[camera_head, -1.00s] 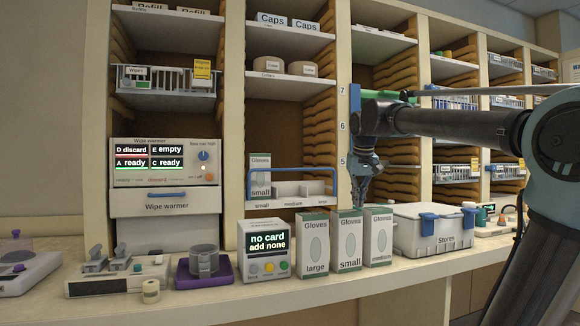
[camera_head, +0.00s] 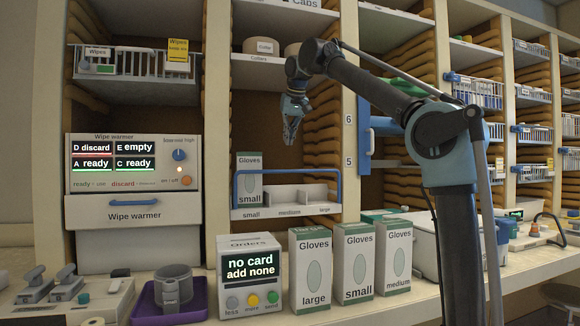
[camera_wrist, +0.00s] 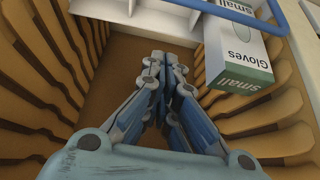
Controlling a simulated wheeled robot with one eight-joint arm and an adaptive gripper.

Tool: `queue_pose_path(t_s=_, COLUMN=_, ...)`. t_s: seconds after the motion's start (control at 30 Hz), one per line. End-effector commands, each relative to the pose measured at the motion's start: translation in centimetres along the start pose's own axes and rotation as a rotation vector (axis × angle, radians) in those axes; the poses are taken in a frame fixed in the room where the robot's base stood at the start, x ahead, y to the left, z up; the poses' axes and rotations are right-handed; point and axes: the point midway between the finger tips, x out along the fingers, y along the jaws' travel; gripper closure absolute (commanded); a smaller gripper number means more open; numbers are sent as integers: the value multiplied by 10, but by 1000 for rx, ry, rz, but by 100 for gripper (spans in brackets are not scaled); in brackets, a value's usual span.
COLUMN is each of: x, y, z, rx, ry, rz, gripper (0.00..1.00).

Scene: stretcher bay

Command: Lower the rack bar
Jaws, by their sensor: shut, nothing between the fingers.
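The rack bar (camera_head: 300,171) is a blue bar on the front of the white glove rack (camera_head: 268,213) in the middle bay. It stands raised above the rack's front lip, with its side arms running down to the rack. In the wrist view part of the blue bar (camera_wrist: 235,17) crosses the top edge. My gripper (camera_head: 290,140) is shut and empty, pointing down above the rack and bar, apart from both. Its fingers also show closed together in the wrist view (camera_wrist: 167,65). A small Gloves box (camera_head: 248,185) stands in the rack's left compartment.
Gloves boxes marked large (camera_head: 310,270), small (camera_head: 353,262) and medium (camera_head: 393,258) stand on the counter below. An orders unit (camera_head: 250,275) is to their left. A shelf with collars (camera_head: 270,65) is above my gripper. Wooden runners line the bay sides.

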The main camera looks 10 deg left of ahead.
Motion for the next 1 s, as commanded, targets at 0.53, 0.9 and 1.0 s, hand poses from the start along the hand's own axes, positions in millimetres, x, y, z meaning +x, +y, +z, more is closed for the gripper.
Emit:
queue_pose_path(t_s=0.53, x=28, y=0, z=0, rx=0, ry=0, rz=0, gripper=100)
queue_pose_path(t_s=0.9, x=93, y=0, z=0, rx=0, ry=0, rz=0, gripper=100)
queue_pose_path(t_s=1.0, x=98, y=0, z=8, rx=-1, ry=0, rz=-1, gripper=100)
